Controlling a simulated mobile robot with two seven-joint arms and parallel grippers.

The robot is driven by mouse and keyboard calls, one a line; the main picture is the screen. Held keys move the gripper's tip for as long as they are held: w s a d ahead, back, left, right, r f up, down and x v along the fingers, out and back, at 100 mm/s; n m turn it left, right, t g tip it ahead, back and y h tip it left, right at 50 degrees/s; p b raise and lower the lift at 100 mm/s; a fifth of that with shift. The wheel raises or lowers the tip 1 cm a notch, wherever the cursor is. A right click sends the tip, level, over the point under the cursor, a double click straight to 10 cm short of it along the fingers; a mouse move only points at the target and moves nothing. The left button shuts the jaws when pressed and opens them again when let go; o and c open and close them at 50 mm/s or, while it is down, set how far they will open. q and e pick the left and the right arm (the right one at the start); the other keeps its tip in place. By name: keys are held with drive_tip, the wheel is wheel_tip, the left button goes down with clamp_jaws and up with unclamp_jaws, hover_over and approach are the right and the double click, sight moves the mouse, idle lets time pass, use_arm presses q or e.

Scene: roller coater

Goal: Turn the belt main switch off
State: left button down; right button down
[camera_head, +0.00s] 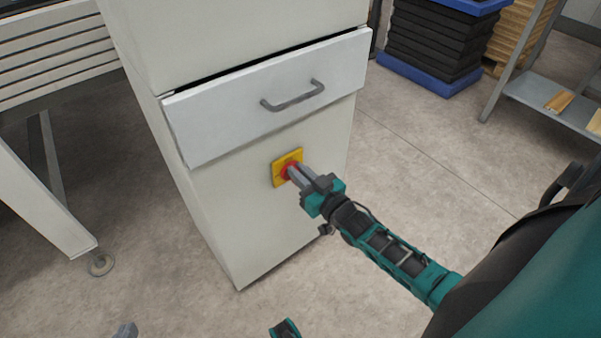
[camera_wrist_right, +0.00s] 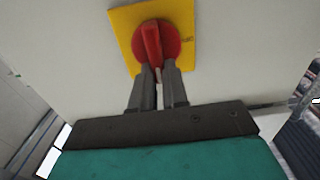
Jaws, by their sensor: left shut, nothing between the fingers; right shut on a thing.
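The belt main switch is a red rotary knob (camera_wrist_right: 152,45) on a yellow square plate (camera_wrist_right: 182,18), mounted on the white cabinet front below the drawer. In the head view the yellow plate (camera_head: 288,158) shows, with the red knob (camera_head: 289,171) partly hidden by my fingers. My right gripper (camera_head: 293,174) is at the knob. In the right wrist view its fingers (camera_wrist_right: 157,72) are shut on the lower end of the knob's raised handle, which stands nearly upright in that picture. My left gripper (camera_head: 125,330) shows only as grey fingertips at the bottom edge, shut and empty, away from the cabinet.
The drawer (camera_head: 270,95) above the switch sticks out slightly and has a grey handle (camera_head: 292,96). A white slatted frame (camera_head: 55,50) stands to the left. Stacked black trays (camera_head: 435,45) and a metal shelf (camera_head: 555,100) stand at the right. Floor between is clear.

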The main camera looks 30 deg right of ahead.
sight(285, 177)
drive_tip(key=shift+a+n, duration=0.1)
drive_tip(key=shift+n, duration=0.3)
drive_tip(key=n, duration=0.2)
drive_tip(key=a+n, duration=0.1)
drive_tip(key=n, duration=0.2)
drive_tip(key=f+n+p, duration=0.1)
drive_tip(key=n, duration=0.2)
drive_tip(key=shift+s+a, duration=0.1)
drive_tip(key=shift+a, duration=0.15)
drive_tip(key=n, duration=0.4)
drive_tip(key=shift+a+f+b, duration=0.15)
drive_tip(key=shift+f+b, duration=0.15)
drive_tip(key=shift+a+f+n+b, duration=0.1)
drive_tip(key=shift+n+b, duration=0.1)
drive_tip(key=shift+n, duration=0.4)
drive_tip(key=shift+f+n+b, duration=0.1)
drive_tip(key=shift+n+b, duration=0.05)
drive_tip(key=shift+n, duration=0.45)
drive_tip(key=shift+f+n+b, duration=0.2)
drive_tip(key=shift+n+b, duration=0.25)
drive_tip(key=shift+n, duration=1.05)
